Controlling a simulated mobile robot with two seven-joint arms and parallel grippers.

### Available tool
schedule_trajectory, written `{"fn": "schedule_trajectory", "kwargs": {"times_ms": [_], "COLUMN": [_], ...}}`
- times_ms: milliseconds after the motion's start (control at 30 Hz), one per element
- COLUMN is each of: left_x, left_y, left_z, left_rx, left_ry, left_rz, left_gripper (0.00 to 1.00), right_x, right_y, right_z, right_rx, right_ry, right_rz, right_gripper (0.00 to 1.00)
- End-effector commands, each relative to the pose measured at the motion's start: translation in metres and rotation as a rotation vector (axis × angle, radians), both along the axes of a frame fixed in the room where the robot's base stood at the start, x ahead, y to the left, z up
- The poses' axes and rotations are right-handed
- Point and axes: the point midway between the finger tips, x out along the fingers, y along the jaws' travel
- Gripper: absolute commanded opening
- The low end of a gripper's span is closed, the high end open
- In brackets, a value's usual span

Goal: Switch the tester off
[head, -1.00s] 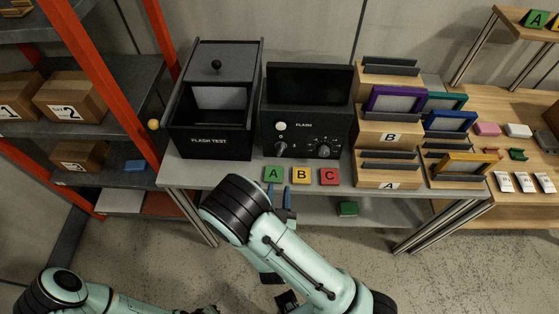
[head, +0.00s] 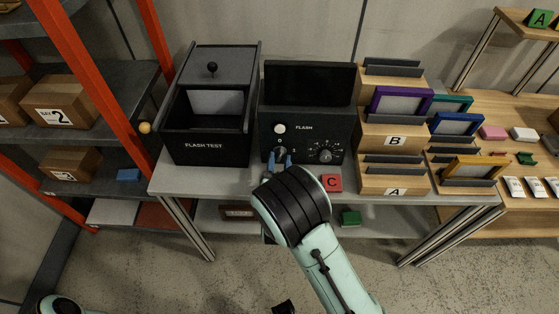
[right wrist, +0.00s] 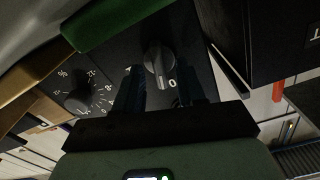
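The tester is a black box marked FLASH (head: 335,121) with a dark screen and a white round lamp or button (head: 280,129). Its switch knob shows in the right wrist view (right wrist: 158,62), with the marks 1 and 0 beside it. I cannot tell surely which mark it points to. My right gripper (head: 279,158) is at this knob, its blue fingers apart. In the right wrist view the fingers (right wrist: 166,90) flank the knob, with gaps visible. A dark piece at the head view's bottom edge may be my left gripper; its state is unclear.
A second dial (head: 325,156) is right of the switch. The FLASH TEST box (head: 205,145) stands left of the tester. A red C tile (head: 331,183) lies in front; my arm hides the tiles beside it. Wooden racks (head: 393,175) with frames stand to the right.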

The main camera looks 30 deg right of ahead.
Motion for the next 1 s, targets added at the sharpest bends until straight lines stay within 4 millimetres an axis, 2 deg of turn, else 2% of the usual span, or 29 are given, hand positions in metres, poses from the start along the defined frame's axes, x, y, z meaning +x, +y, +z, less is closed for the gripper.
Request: {"fn": "schedule_trajectory", "kwargs": {"times_ms": [333,400,467,667,1000], "left_x": [-0.0002,-0.0002,-0.0002,-0.0002,0.0007], "left_y": [0.0,0.0,0.0,0.0,0.0], "left_z": [0.0001,0.0001,0.0001,0.0002,0.003], "left_rx": [0.0,0.0,0.0,0.0,0.0], "left_ry": [0.001,0.001,0.001,0.001,0.0], "left_rz": [0.0,0.0,0.0,0.0,0.0], "left_gripper": [0.0,0.0,0.0,0.0,0.0], "right_x": [0.0031,0.0031,0.0031,0.0029,0.0031], "right_y": [-0.0024,-0.0023,-0.0023,-0.0022,-0.0016], "right_z": [-0.0006,-0.0006,-0.0006,-0.0006,-0.0006], "right_rx": [0.001,0.001,0.001,-0.013,-0.232], "right_ry": [0.001,0.001,0.001,0.009,0.144], "right_rz": [-0.001,-0.001,-0.001,-0.001,-0.001], "right_gripper": [0.39,0.17,0.0,0.0,0.0]}}
